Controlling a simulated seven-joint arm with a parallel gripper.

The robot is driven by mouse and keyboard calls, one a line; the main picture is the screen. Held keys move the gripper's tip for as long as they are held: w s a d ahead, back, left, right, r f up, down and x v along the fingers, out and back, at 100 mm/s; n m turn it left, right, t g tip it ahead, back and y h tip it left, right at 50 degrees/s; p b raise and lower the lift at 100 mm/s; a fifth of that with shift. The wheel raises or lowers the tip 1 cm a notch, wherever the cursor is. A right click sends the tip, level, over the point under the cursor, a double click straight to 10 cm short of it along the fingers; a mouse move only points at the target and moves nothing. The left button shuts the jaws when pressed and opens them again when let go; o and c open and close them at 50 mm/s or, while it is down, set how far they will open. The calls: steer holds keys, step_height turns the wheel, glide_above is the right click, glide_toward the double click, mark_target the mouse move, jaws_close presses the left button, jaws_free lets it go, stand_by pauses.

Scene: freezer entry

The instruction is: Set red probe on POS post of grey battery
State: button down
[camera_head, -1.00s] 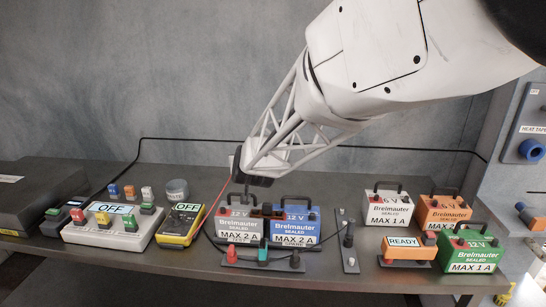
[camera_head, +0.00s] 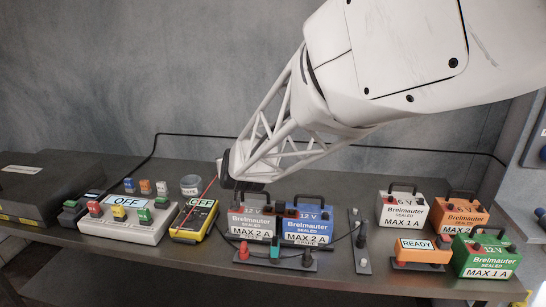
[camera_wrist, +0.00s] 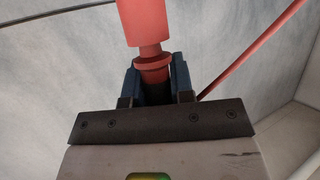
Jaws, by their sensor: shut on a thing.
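The grey battery (camera_head: 249,226), labelled 12 V and MAX 2 A, stands on the bench beside the blue battery (camera_head: 305,231). Its red post (camera_head: 236,206) is at its top left, just below my gripper, partly hard to make out. My gripper (camera_head: 240,186) is above the left part of the grey battery. In the wrist view my gripper (camera_wrist: 156,85) is shut on the red probe (camera_wrist: 145,25), around its collar. The probe's tip is hidden in the wrist view and too small to tell in the head view, so contact with the post cannot be told.
The yellow meter (camera_head: 194,220) reads OFF, left of the grey battery. A low rack (camera_head: 260,259) with red, teal and black pieces lies in front. White, orange and green batteries (camera_head: 487,257) are further right.

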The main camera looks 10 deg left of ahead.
steer(key=shift+f, duration=0.15)
steer(key=shift+f, duration=2.75)
steer(key=shift+f, duration=1.5)
stand_by(0.5)
steer(key=c, duration=0.9)
jaws_free()
steer(key=shift+d, duration=0.1)
steer(key=v, duration=0.7)
steer(key=shift+s, duration=0.3)
steer(key=shift+d+r, duration=0.1)
steer(key=shift+r, duration=0.05)
